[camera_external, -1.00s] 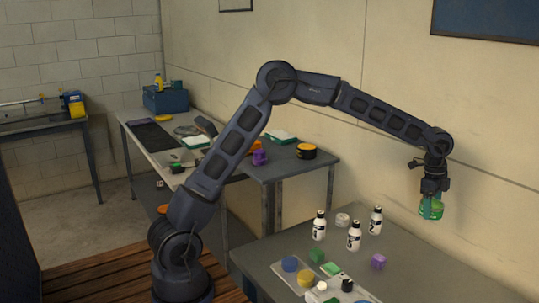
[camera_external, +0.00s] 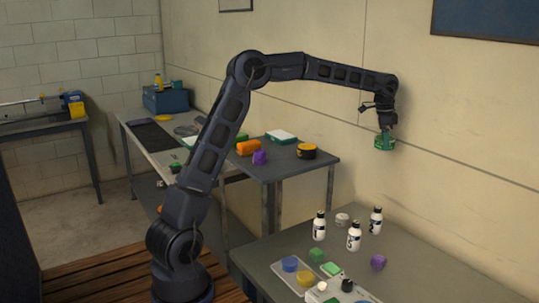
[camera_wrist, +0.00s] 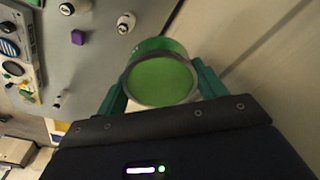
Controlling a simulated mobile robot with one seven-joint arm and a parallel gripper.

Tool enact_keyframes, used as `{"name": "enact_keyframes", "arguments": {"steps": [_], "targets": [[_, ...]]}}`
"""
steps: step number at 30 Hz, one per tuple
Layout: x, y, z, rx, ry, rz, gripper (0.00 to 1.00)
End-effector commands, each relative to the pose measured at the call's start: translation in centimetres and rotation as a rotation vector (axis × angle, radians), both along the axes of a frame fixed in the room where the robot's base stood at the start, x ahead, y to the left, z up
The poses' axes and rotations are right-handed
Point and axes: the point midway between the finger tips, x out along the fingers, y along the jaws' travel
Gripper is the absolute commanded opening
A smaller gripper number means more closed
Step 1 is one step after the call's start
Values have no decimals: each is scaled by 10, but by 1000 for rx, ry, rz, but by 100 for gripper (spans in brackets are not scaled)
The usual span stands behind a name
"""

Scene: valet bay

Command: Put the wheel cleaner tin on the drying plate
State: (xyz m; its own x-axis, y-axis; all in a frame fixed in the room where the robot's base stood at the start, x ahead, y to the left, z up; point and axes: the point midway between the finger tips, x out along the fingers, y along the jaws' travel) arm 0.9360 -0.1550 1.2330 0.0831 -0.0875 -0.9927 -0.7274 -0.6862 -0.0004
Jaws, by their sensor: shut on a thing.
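My gripper (camera_external: 385,139) is shut on a green round tin (camera_external: 384,145), which I take to be the wheel cleaner tin. It is held in the air above the near table, close to the wall. A flat round grey plate (camera_external: 187,130), possibly the drying plate, lies on the far table to the left. No label can be read on the tin.
The near table (camera_external: 420,262) holds three white bottles (camera_external: 354,236), a purple block (camera_external: 378,262) and a tray (camera_external: 284,276) with coloured pieces. The far table holds a black-and-orange tin (camera_external: 307,151), an orange item (camera_external: 248,148), a purple item (camera_external: 259,158) and a blue box (camera_external: 166,98).

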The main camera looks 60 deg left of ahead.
Motion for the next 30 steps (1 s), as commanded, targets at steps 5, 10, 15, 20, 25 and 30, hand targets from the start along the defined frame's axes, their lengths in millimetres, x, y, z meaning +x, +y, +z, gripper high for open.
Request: {"name": "enact_keyframes", "arguments": {"steps": [5, 10, 15, 20, 25, 30], "targets": [[2, 62, 28, 0, -2, 121, 40], [2, 122, 46, 0, -1, 234, 40], [7, 188, 43, -1, 1, 338, 40], [9, 248, 39, -1, 0, 428, 40], [5, 315, 33, -1, 0, 527, 40], [-6, 388, 27, 0, 0, 633, 40]]}}
